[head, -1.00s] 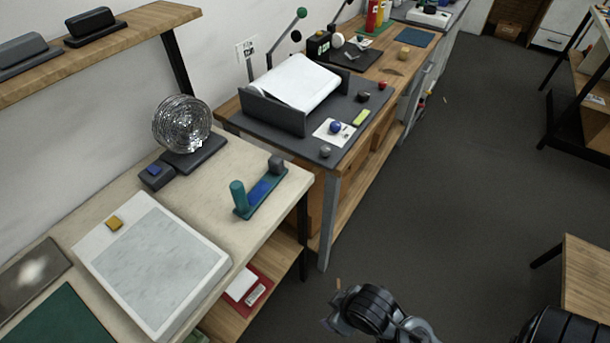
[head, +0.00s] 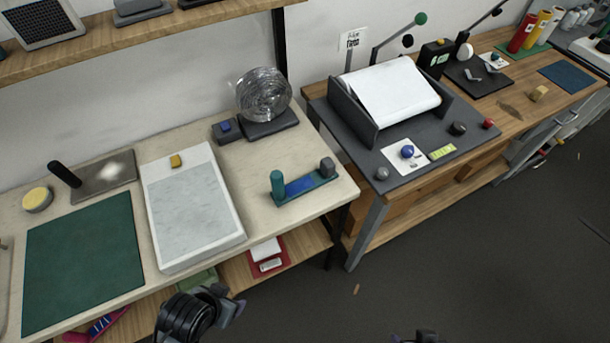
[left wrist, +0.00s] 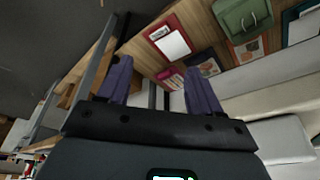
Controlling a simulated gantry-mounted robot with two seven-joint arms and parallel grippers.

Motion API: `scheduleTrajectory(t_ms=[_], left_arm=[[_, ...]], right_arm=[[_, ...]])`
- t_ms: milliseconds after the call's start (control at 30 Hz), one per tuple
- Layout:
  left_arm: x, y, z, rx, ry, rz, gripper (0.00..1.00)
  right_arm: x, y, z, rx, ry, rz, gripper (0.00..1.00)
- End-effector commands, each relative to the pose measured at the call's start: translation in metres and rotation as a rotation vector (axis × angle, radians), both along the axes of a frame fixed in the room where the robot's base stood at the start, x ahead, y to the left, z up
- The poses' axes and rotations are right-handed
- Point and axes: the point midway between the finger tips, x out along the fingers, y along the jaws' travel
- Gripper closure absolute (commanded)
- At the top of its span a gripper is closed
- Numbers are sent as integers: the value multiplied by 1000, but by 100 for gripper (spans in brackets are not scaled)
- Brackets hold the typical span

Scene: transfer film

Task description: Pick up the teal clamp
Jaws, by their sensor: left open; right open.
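The teal clamp (head: 307,186) lies on the near pale-topped table, close to its right front corner in the head view. It has a teal base with a blue patch, an upright teal cylinder at its left end and a grey block at its right end. My left gripper (left wrist: 161,75) is open and empty in the left wrist view, by the lower shelf. My right gripper (head: 412,337) shows only partly at the bottom edge of the head view, below and apart from the clamp. The clamp cannot be made out in the left wrist view.
A white-framed grey panel (head: 190,208) and a green mat (head: 84,262) lie left of the clamp. A wooden bench with a dark paper holder (head: 360,115) stands to the right.

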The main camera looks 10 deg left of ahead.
Motion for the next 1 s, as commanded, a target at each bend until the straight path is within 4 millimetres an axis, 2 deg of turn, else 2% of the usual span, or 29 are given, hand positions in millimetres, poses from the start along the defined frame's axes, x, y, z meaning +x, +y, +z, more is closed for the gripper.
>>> scheduleTrajectory(t_ms=[33, 167, 433, 567, 600, 700, 800, 1000], left_arm=[[0, 0, 17, 0, 0, 0, 35], [0, 0, 43, 0, 0, 0, 35], [5, -2, 111, -6, -15, 0, 35], [26, -7, 136, -29, -86, 7, 35], [42, -11, 134, -46, -139, 13, 35], [80, -20, 118, -80, -277, 24, 35], [114, -27, 111, -103, -412, 38, 35], [168, -39, 110, -125, -654, 70, 35]], right_arm=[[0, 0, 17, 0, 1, 1, 32], [0, 0, 42, -2, 2, 2, 32], [0, -2, 112, -10, 2, 5, 32], [-1, -2, 145, -10, 2, 5, 32], [0, -3, 148, -9, 1, 4, 32], [0, -2, 144, -6, -5, 4, 32], [-1, -2, 140, -6, 2, 2, 32], [-1, -1, 138, -2, 7, -1, 32]])
